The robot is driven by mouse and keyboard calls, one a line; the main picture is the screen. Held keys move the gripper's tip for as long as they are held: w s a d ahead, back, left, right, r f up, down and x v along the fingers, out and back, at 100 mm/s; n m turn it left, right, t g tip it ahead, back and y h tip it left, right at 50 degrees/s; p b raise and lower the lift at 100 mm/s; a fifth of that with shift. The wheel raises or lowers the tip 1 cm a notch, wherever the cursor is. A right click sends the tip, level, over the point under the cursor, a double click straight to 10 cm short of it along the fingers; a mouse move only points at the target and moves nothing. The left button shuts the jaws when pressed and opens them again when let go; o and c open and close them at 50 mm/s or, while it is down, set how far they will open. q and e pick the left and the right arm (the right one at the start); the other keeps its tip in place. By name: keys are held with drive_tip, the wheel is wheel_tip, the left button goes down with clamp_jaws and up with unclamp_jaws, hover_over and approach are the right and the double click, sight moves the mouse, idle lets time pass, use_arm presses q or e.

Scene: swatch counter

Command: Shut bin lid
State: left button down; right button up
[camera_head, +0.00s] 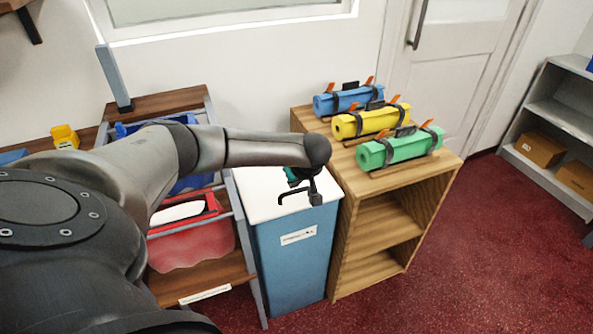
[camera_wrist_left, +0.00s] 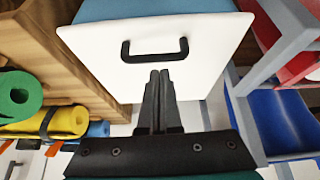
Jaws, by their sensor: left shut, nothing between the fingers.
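The bin (camera_head: 290,262) is a blue box with a small white label on its front. Its white lid (camera_head: 262,195) lies across the top, with no gap visible along the front edge. The lid has a black bar handle (camera_head: 284,197) near that edge. The lid (camera_wrist_left: 205,65) and handle (camera_wrist_left: 155,56) also show in the left wrist view. My left gripper (camera_head: 314,194) is over the lid beside the handle, shut and empty. Its closed fingers (camera_wrist_left: 160,76) point at the handle; I cannot tell whether they touch it. My right gripper is not in view.
A wooden shelf (camera_head: 370,240) right of the bin carries blue, yellow and green rolls (camera_head: 400,148). Left of the bin is a rack (camera_head: 248,275) with a red tray (camera_head: 195,245) and a blue tray. Red floor (camera_head: 450,270) is clear at the front right.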

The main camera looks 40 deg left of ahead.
use_arm(q)
drive_tip(key=s+d, duration=0.4)
drive_tip(key=d, duration=0.4)
drive_tip(key=shift+s+d+p, duration=0.2)
drive_tip(key=shift+d+p, duration=0.1)
drive_tip(key=shift+p, duration=0.1)
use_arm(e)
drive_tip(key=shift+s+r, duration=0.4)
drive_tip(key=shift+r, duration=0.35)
